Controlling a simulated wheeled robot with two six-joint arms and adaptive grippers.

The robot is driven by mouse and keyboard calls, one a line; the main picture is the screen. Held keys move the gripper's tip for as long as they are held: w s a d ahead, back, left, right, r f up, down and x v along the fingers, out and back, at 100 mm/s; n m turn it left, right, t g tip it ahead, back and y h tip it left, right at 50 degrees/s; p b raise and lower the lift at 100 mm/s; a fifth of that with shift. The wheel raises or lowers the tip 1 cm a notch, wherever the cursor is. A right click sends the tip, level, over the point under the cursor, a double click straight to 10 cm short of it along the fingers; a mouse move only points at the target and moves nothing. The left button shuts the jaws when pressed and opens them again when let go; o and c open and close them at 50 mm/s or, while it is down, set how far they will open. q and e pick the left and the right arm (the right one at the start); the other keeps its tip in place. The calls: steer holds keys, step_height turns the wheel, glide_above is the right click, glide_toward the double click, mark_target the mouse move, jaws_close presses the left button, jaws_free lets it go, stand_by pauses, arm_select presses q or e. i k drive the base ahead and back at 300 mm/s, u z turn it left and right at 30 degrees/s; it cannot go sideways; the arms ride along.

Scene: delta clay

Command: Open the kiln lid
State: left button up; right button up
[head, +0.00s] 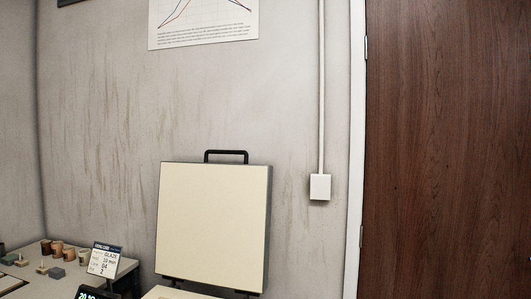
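The kiln lid (213,225) stands upright in the lower middle of the head view, raised open against the wall side. It is a square panel with a cream face and a grey edge. A black handle (226,155) sits on its top edge, and dark hinge-like brackets show at its lower edge. Only a small strip of the kiln's cream top rim (180,293) shows at the bottom edge; the rest of the kiln is cut off. Neither gripper is in view.
A grey table (112,270) at the lower left holds several small pots and blocks, with a glaze sign (104,260) at its edge. A green-lit display (88,294) is partly cut off. A white wall box (320,187) and a brown door (450,150) are to the right.

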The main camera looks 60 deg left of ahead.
mark_target(214, 222)
steer(key=u, duration=0.3)
steer(key=i, duration=1.2)
steer(key=u, duration=0.65)
